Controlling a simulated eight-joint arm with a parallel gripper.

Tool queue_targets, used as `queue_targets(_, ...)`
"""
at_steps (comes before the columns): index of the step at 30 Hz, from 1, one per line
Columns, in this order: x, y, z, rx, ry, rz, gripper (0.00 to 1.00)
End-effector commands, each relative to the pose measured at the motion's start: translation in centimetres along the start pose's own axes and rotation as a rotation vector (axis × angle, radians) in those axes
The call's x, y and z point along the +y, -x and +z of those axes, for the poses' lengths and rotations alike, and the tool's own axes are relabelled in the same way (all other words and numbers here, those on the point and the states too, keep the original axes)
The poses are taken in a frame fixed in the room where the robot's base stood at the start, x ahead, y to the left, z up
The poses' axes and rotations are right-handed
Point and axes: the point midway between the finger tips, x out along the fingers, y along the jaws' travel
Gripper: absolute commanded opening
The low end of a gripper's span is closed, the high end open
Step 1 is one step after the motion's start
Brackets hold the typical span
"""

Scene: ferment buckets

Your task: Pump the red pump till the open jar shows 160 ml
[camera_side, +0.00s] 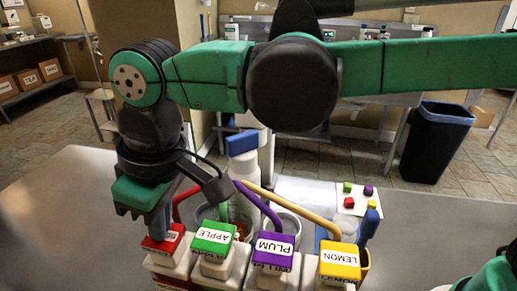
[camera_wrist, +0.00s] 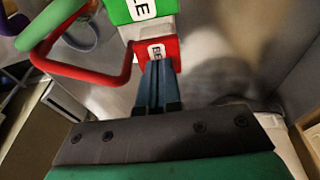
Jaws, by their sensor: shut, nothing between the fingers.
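The red pump (camera_side: 165,243) is the leftmost of a row of pumps in the side view, its label partly hidden by my fingers. It also shows in the wrist view (camera_wrist: 170,46), with its bent red spout (camera_wrist: 125,72) reaching left. My gripper (camera_side: 158,222) points down with its fingers shut and empty, tips at the red pump's head; I cannot tell if they press on it. The fingers also show in the wrist view (camera_wrist: 157,72). Clear jars stand behind the pumps, partly hidden; one (camera_side: 291,226) shows between the spouts. I cannot read any level.
Green APPLE (camera_side: 213,238), purple PLUM (camera_side: 273,250) and yellow LEMON (camera_side: 339,262) pumps stand close to the right of the red one. A blue-topped white bottle (camera_side: 243,160) stands behind. The grey table (camera_side: 60,225) is clear at left.

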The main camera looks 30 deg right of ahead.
Motion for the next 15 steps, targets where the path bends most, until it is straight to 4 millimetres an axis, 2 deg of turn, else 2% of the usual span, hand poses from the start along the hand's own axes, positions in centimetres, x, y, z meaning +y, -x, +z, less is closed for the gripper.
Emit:
queue_targets(8,0.0,0.0,0.0,0.001,0.0,0.0,0.0)
queue_targets(15,0.0,1.3,-0.3,0.001,0.0,0.0,0.0)
